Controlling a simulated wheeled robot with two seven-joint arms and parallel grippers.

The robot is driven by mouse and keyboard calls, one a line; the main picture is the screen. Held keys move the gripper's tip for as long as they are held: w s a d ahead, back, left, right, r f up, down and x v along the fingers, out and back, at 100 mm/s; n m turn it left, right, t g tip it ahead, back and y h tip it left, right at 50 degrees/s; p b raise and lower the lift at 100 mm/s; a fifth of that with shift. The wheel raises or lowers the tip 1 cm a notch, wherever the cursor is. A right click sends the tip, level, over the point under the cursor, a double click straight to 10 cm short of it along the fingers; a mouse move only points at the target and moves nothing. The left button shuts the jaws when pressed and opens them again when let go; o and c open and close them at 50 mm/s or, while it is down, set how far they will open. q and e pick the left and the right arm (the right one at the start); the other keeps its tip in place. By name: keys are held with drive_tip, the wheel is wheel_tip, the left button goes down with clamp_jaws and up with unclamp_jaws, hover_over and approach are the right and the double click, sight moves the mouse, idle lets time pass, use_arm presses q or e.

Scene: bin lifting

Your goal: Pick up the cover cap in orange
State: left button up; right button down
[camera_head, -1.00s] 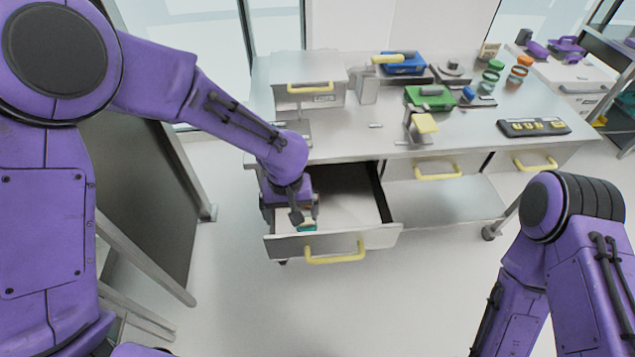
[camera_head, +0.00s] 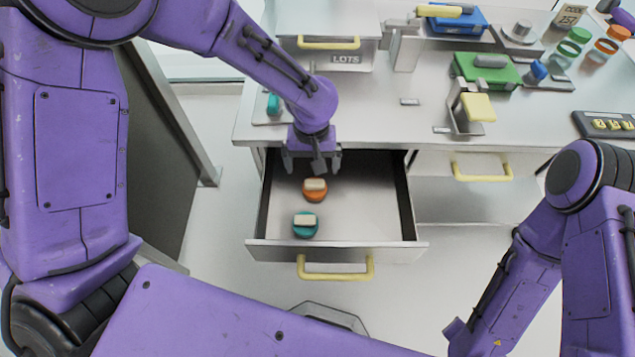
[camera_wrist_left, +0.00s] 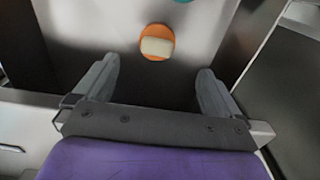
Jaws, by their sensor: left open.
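The orange cover cap (camera_head: 315,195) lies on the floor of the open drawer (camera_head: 366,212), with a pale block-shaped grip on top. It also shows in the left wrist view (camera_wrist_left: 157,47), at the top middle, ahead of the fingertips. A teal cap (camera_head: 305,229) of the same kind lies nearer the drawer front. Its edge shows at the top of the left wrist view. My left gripper (camera_head: 312,168) is open and empty over the back part of the drawer, just behind the orange cap and apart from it. My right gripper is not in view; only its arm shows at the right.
The drawer front has a yellow handle (camera_head: 335,272). The table (camera_head: 400,122) above it carries a drawer box (camera_head: 325,50), a green box (camera_head: 487,70), a yellow block (camera_head: 478,107) and a teal piece (camera_head: 273,104). The drawer's right half is clear.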

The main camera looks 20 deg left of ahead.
sight(315, 182)
use_arm(q)
drive_tip(key=f, duration=1)
drive_tip(key=shift+w+d+f+p, duration=0.1)
drive_tip(key=shift+w+f+p, duration=0.2)
drive_tip(key=shift+w+p, duration=0.1)
drive_tip(key=shift+s, duration=0.1)
drive_tip(key=c, duration=1.1)
